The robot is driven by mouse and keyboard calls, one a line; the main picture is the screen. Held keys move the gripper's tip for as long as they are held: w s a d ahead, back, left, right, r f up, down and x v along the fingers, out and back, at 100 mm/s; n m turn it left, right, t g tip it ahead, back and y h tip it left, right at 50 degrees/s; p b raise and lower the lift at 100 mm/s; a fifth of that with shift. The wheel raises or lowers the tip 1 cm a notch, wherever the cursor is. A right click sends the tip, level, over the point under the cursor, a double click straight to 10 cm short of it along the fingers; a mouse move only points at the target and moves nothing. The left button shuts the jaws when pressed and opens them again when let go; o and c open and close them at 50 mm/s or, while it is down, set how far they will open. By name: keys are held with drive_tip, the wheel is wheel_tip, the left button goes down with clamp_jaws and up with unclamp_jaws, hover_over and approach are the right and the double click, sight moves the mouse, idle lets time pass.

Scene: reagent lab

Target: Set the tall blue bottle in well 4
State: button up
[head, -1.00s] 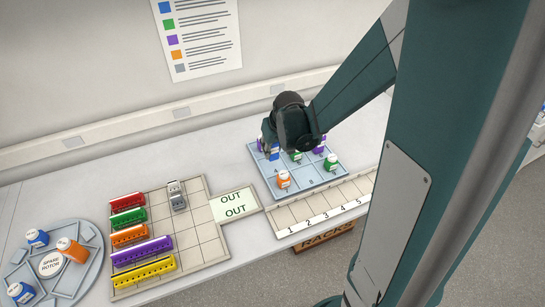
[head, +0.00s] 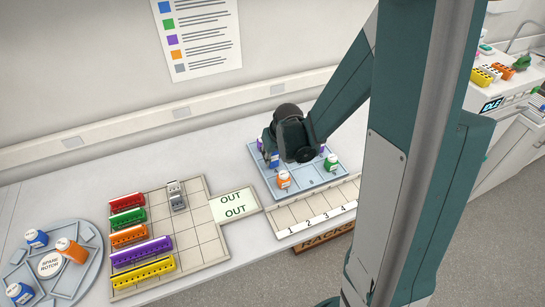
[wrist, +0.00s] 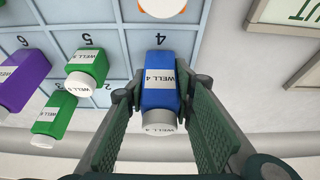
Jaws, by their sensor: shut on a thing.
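The tall blue bottle (wrist: 160,88) has a white cap and a label reading WELL 4. My gripper (wrist: 158,100) is shut on it, one finger on each side. In the head view the bottle (head: 274,161) shows just under my gripper (head: 275,150), over the far left part of the blue-grey well tray (head: 322,183). In the wrist view the bottle is beside the printed 4 on the tray (wrist: 122,50). I cannot tell whether its base touches the tray.
In the wrist view, green bottles (wrist: 87,68) and a purple bottle (wrist: 22,80) stand left of the held bottle. A numbered rack strip (head: 280,217) lies in front.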

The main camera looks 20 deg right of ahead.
drive_tip(key=shift+f, duration=0.3)
drive_tip(key=o, duration=0.9)
drive_tip(key=shift+r, duration=0.15)
drive_tip(key=p+v, duration=0.1)
drive_tip(key=v, duration=1.1)
idle(0.4)
idle(0.4)
drive_tip(key=shift+s, duration=0.1)
